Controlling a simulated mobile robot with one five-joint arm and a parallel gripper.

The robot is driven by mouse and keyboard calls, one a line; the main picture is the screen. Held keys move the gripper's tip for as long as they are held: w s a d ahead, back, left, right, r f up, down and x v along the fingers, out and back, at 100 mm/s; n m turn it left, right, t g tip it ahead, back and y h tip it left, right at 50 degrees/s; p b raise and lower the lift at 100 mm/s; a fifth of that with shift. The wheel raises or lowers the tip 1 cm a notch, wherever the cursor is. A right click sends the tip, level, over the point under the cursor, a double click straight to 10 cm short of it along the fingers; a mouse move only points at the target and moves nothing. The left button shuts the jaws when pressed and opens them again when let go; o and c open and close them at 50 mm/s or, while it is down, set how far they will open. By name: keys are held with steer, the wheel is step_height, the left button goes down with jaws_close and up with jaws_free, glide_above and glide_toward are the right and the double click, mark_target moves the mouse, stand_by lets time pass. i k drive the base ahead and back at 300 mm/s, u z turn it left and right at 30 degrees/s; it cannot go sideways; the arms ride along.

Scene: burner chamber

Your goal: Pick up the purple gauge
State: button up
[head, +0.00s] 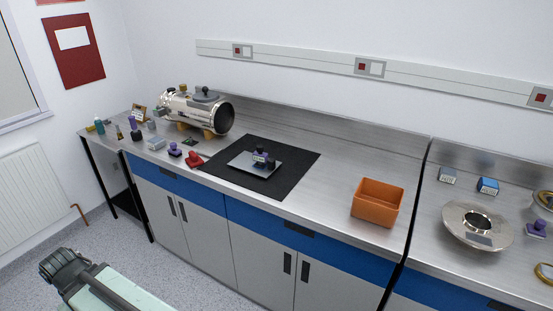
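Several small purple items stand on the steel bench, and I cannot tell for sure which is the gauge. One (175,149) is left of the black mat, beside a red piece. Another, purple and dark (262,156), is on a grey plate (240,162) on the mat. A purple-topped piece (132,122) stands at the far left, and one more (537,228) is at the right edge. The dark end of my arm, seemingly my gripper (62,264), is low at the left, in front of the bench and away from these items. Its fingers cannot be made out.
A metal burner chamber (197,110) lies at the back left, near the red piece (194,160). The black mat (297,154) is mid-bench. An orange bin (377,202) and a round metal flange (460,237) are farther right. Bare steel lies between mat and bin.

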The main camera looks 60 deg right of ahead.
mark_target(261, 158)
steer(key=z, duration=0.3)
steer(key=i, duration=1)
steer(key=u, duration=0.05)
